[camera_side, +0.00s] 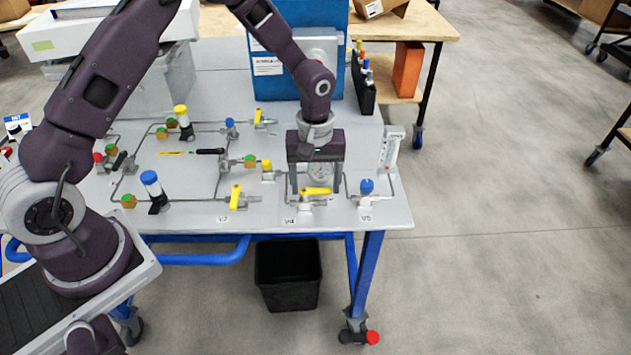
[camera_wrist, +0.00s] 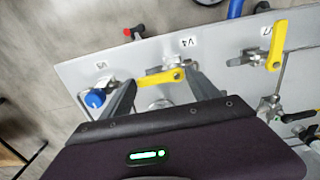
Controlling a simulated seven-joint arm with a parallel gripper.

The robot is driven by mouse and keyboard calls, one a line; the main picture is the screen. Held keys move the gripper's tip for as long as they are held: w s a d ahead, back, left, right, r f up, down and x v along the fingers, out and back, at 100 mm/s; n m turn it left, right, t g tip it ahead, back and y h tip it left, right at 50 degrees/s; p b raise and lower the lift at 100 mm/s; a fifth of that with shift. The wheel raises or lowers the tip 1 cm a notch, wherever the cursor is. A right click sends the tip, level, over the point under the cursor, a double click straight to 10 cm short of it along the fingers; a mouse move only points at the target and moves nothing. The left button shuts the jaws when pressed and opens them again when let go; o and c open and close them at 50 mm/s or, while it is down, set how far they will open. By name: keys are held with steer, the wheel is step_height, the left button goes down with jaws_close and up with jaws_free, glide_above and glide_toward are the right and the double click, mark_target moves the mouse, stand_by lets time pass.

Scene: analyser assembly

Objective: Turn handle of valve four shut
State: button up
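Valve four's yellow handle (camera_side: 316,190) is at the front edge of the panel, by the V4 label (camera_side: 290,221). It points sideways, roughly along the front edge. In the wrist view the handle (camera_wrist: 161,77) lies between my fingertips, with the V4 label (camera_wrist: 188,42) beyond it. My gripper (camera_side: 316,191) points down over the valve with its fingers wide apart, one near each end of the handle. In the wrist view my gripper (camera_wrist: 160,76) is open. I cannot tell whether a finger touches the handle. The valve body is partly hidden.
A blue-knobbed valve (camera_side: 367,187) stands close on the right. Another yellow-handled valve (camera_side: 236,196) is on the left, its handle turned across the panel edge. A round gauge (camera_side: 319,172) sits just behind the fingers. A flow meter (camera_side: 390,150) stands at the right edge.

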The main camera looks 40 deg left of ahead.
steer(key=c, duration=0.9)
steer(key=shift+o, duration=0.2)
steer(key=shift+m, duration=0.3)
steer(key=m, duration=0.3)
steer(key=s+m, duration=0.1)
steer(key=shift+d+m, duration=0.3)
steer(key=m, duration=0.2)
steer(key=s+m, duration=0.1)
steer(key=m, duration=0.5)
steer(key=shift+s, duration=0.35)
steer(key=shift+s+a+m, duration=0.15)
steer(key=shift+s+m, duration=0.05)
steer(key=shift+m, duration=0.95)
steer(key=shift+s+a+m, duration=0.15)
steer(key=shift+s+m, duration=0.05)
steer(key=shift+m, duration=0.95)
